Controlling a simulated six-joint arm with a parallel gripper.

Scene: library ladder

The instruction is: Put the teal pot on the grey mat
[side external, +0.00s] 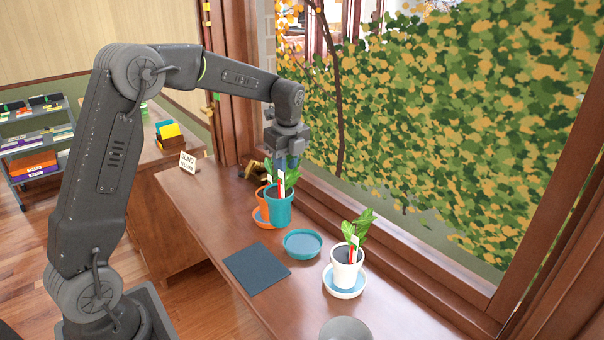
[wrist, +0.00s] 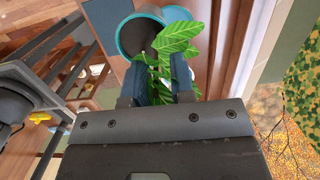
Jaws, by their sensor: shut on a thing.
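The teal pot (side external: 278,212), with a leafy green plant and a red-and-white tag, is upright at the window side of the wooden surface. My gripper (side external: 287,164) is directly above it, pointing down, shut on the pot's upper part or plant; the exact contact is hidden. In the wrist view, green leaves show between the fingers (wrist: 163,88), and the teal pot's rim (wrist: 122,42) shows beyond them. I cannot tell whether the pot's base touches the surface. The dark grey mat (side external: 256,269) lies flat and empty, nearer the camera.
A teal saucer (side external: 303,244) lies between the pot and a white potted plant (side external: 345,270) on its saucer. An orange pot (side external: 264,208) on an orange saucer stands close behind the teal pot. A grey round thing (side external: 345,330) is at the front. The window frame borders the right.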

